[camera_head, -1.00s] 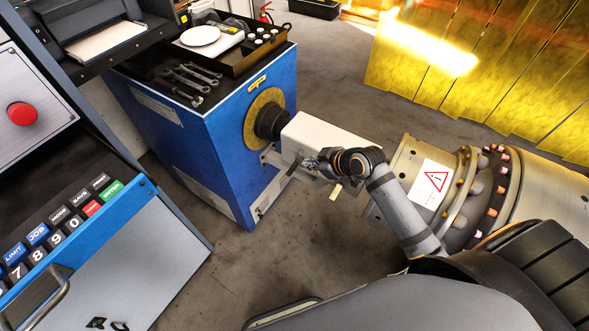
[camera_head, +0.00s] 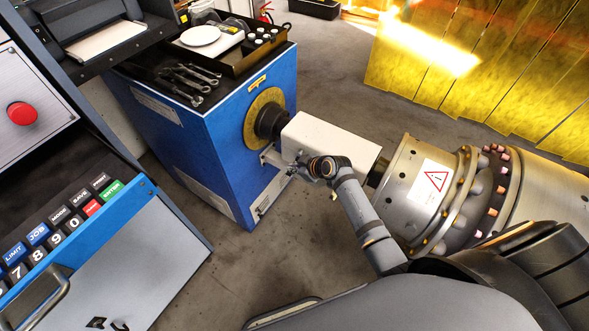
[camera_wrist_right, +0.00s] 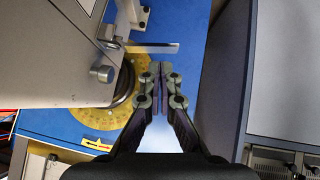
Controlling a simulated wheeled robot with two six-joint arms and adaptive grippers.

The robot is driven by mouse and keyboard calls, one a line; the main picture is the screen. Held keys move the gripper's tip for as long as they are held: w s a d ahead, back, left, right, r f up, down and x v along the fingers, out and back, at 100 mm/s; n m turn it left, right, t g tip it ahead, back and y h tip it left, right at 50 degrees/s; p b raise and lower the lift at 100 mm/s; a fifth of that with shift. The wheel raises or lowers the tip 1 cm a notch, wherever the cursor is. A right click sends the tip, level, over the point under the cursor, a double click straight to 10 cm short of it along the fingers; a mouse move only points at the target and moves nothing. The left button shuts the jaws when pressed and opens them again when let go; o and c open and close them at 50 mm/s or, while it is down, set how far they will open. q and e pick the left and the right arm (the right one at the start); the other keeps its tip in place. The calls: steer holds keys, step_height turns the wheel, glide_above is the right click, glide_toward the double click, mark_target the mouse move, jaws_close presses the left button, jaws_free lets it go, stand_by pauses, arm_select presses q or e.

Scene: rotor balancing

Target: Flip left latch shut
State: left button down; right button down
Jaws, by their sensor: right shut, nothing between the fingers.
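A white box-shaped cover (camera_head: 330,142) sits around the shaft between the blue machine and the large rotor. In the right wrist view, a flat metal lever (camera_wrist_right: 152,48), which looks like the left latch, sticks out from the side of the cover (camera_wrist_right: 50,50), near a round knob (camera_wrist_right: 102,74). My right gripper (camera_head: 293,170) is at the cover's left end, near the blue machine. In the right wrist view the right gripper (camera_wrist_right: 160,70) is shut and empty, its tips just below the lever. I cannot tell whether they touch it. My left gripper is out of view.
The blue machine (camera_head: 215,130) with a yellow dial (camera_head: 252,104) stands behind the gripper. Wrenches (camera_head: 190,82) and a black tray lie on top. The rotor (camera_head: 425,185) is at right, a control panel (camera_head: 80,215) at left. Floor between them is open.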

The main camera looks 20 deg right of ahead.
steer(key=shift+d+f, duration=0.1)
steer(key=shift+f, duration=0.5)
steer(key=shift+s+f+n+t+h+b, duration=0.1)
steer(key=shift+f+n+t+h+b, duration=0.2)
steer(key=shift+f+h, duration=0.1)
steer(key=shift+s+a+f+n+t+h+b, duration=0.1)
steer(key=shift+a+f+n+t+h+b, duration=0.1)
steer(key=shift+f+n+t+h+b, duration=0.3)
steer(key=shift+s+a+f+n+t+h+b, duration=0.1)
steer(key=shift+a+f+n+t+h+b, duration=0.1)
steer(key=shift+f+t+h+b, duration=0.4)
steer(key=shift+f, duration=0.3)
steer(key=shift+p, duration=0.3)
